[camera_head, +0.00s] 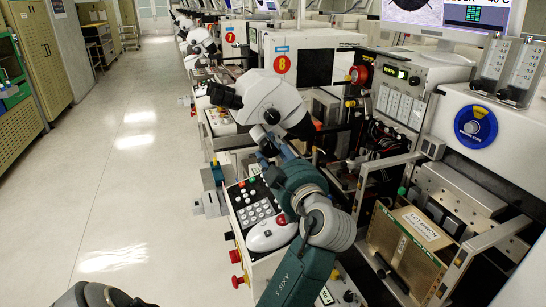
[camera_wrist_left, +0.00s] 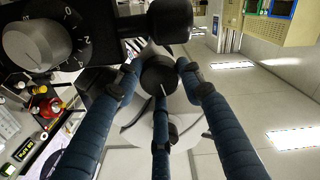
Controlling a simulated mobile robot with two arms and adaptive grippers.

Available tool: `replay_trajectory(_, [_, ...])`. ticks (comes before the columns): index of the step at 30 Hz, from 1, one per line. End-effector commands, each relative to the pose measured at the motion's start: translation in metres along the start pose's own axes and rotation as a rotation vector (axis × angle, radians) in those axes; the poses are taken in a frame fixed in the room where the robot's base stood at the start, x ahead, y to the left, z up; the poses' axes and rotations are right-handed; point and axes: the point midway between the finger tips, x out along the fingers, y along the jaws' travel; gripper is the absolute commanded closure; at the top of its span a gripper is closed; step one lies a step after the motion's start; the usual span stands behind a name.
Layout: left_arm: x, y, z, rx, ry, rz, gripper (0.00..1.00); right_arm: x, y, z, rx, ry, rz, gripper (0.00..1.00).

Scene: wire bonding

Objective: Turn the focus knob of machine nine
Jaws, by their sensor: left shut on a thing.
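A white microscope (camera_head: 272,98) with black eyepieces stands in the middle of the head view, above a control panel. My left gripper (camera_head: 264,138) is at the lower side of its body. In the left wrist view, the gripper's dark blue fingers (camera_wrist_left: 158,88) close around a round black focus knob (camera_wrist_left: 158,73) with a pale line on its face. The gripper is shut on this knob. In the head view the knob is largely hidden by the microscope and fingers. No number nine sign is visible. My right gripper is not in view.
A machine with a red 8 sign (camera_head: 283,64) stands behind. A grey numbered dial (camera_wrist_left: 35,40) sits near the knob. The aisle floor (camera_head: 120,190) is clear.

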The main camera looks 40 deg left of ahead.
Motion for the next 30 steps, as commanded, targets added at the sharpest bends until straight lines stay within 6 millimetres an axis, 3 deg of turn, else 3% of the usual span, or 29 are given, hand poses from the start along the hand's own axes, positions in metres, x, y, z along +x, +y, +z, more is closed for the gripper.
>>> replay_trajectory(12, [0.0000, -0.0011, 0.0020, 0.303, -0.007, -0.003, 0.88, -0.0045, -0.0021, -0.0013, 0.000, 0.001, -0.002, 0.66])
replay_trajectory(30, [0.0002, -0.0012, 0.0021, 0.411, -0.005, -0.002, 0.88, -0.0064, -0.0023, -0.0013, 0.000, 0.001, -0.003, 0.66])
